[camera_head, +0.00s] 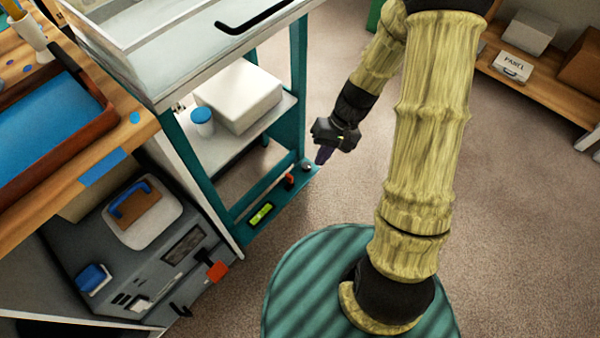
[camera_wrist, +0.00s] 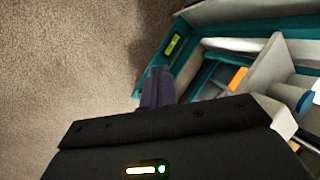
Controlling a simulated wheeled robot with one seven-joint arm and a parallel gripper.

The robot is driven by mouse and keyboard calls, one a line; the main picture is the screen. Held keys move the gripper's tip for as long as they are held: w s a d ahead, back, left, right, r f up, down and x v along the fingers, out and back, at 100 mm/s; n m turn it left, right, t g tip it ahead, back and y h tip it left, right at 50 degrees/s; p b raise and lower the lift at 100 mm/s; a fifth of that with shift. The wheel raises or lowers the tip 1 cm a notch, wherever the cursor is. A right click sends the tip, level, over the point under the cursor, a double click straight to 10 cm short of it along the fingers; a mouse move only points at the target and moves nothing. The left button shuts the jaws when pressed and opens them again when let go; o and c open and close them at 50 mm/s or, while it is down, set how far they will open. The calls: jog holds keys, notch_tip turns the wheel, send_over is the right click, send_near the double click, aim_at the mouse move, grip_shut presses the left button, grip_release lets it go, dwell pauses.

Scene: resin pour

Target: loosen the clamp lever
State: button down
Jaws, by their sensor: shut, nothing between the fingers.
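A small red and dark part that looks like the clamp lever (camera_head: 290,181) stands on the teal lower rail (camera_head: 277,200) of the frame, between a green level vial (camera_head: 261,214) and a round knob (camera_head: 306,167). My gripper (camera_head: 322,156) is shut and empty, its purple fingers pointing down just beyond the knob end of the rail. In the wrist view the shut fingers (camera_wrist: 157,86) overlap the rail, and the vial (camera_wrist: 173,46) shows beyond them. The red part cannot be made out there; the fingers may hide it. The lever's exact angle is too small to tell.
A white box (camera_head: 240,95) and a blue-lidded jar (camera_head: 203,122) stand on the frame's shelf. A grey machine (camera_head: 160,255) with an orange-red handle (camera_head: 217,270) sits at lower left. Carpet (camera_head: 510,190) to the right is open.

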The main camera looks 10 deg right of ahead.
jog(key=s+d+r+t+h, duration=0.2)
jog(key=s+r, duration=0.1)
jog(key=r, duration=0.4)
jog(key=s+d+r+t+h+p, duration=0.1)
jog(key=s+d+r+t+h, duration=0.1)
jog(key=r, duration=0.5)
jog(key=shift+s+r+t, duration=0.3)
jog(key=shift+s+t, duration=0.1)
jog(key=shift+s, duration=0.15)
jog(key=shift+d, duration=0.1)
